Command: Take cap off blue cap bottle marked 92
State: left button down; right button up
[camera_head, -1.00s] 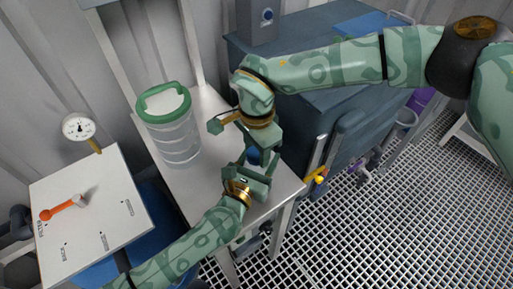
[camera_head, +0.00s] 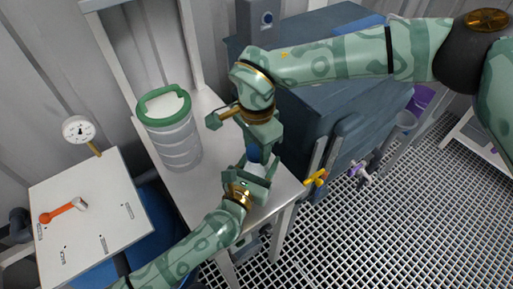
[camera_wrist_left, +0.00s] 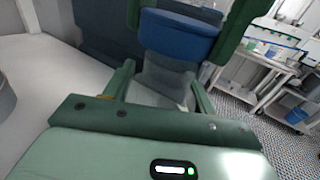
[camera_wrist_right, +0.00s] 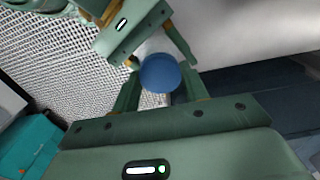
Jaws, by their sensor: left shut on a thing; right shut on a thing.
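The bottle (camera_head: 257,170) is pale and translucent, with a blue cap (camera_head: 254,153). My left gripper (camera_head: 255,172) is shut on the bottle's body from the side, and the body shows between its fingers in the left wrist view (camera_wrist_left: 165,78). My right gripper (camera_head: 259,149) is shut on the cap from above. In the left wrist view the cap (camera_wrist_left: 180,35) sits between the right gripper's fingers, directly over the bottle. In the right wrist view the cap (camera_wrist_right: 160,73) is between the fingertips. I cannot tell whether cap and bottle are apart. No number is readable.
A large clear jar with a green rim (camera_head: 164,103) stands on the narrow pale table (camera_head: 206,178), left of my grippers. A white panel with an orange handle (camera_head: 62,212) and a gauge (camera_head: 79,129) are further left. A dark blue cabinet (camera_head: 315,100) stands behind on the right.

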aim_at(256, 151)
jog(key=shift+r, duration=0.2)
jog(key=shift+r, duration=1.9)
pick_arm(q)
jog(key=shift+c, duration=2.1)
grip_release()
jog(key=shift+a, duration=0.1)
